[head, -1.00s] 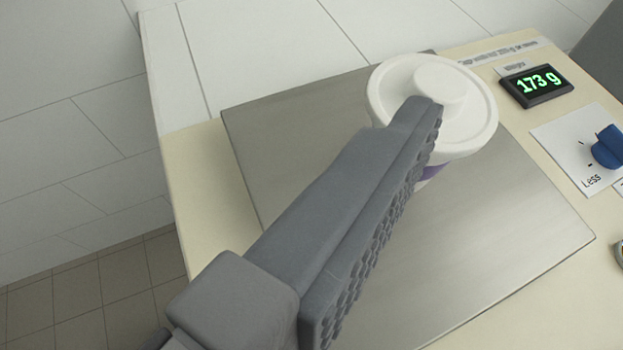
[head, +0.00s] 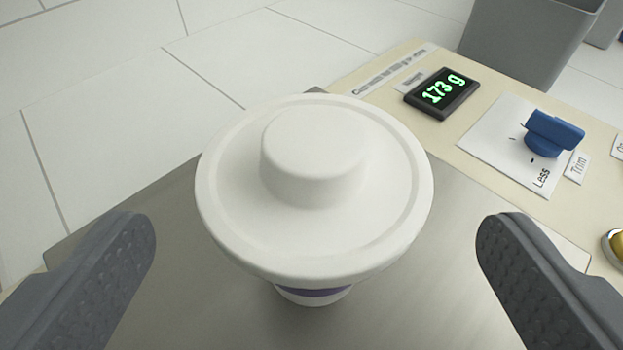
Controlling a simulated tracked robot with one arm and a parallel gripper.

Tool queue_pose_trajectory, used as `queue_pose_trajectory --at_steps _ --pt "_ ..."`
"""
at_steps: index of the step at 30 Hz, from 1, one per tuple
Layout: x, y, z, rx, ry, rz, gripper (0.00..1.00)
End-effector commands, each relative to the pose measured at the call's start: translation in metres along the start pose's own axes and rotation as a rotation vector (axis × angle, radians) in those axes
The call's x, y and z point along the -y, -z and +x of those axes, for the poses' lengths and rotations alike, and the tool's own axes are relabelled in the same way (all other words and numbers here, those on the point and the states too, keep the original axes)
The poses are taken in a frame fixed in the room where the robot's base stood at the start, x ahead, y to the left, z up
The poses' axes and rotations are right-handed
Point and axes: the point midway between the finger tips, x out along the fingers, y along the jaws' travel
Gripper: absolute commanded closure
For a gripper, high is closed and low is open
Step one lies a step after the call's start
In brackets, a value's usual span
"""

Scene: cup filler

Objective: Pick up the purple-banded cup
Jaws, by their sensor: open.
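The purple-banded cup (head: 312,294) stands upright on a metal plate (head: 410,300). Its wide white lid (head: 225,215) with a raised round knob (head: 314,150) hides most of the cup body; only a strip of the purple band and white wall shows below the rim. My gripper (head: 315,240) is open, with one grey finger at the left and one at the right of the cup. Both fingers show gaps to the lid in the picture, and nothing is held between them.
A display (head: 442,93) reading 173 g sits behind the plate on the cream bench (head: 480,150). A blue knob (head: 552,135) on a white panel marked Less is at the right. A grey bin (head: 525,40) stands at the back right.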

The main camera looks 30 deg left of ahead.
Motion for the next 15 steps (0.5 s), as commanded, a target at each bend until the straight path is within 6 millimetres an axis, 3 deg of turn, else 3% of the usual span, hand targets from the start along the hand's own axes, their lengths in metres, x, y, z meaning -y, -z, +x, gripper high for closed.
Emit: queue_pose_trajectory --at_steps 5,15 --pt "0.000 0.000 0.007 -0.001 0.000 -0.001 0.07" --pt "0.001 -0.001 0.048 -0.001 0.001 0.000 0.07"
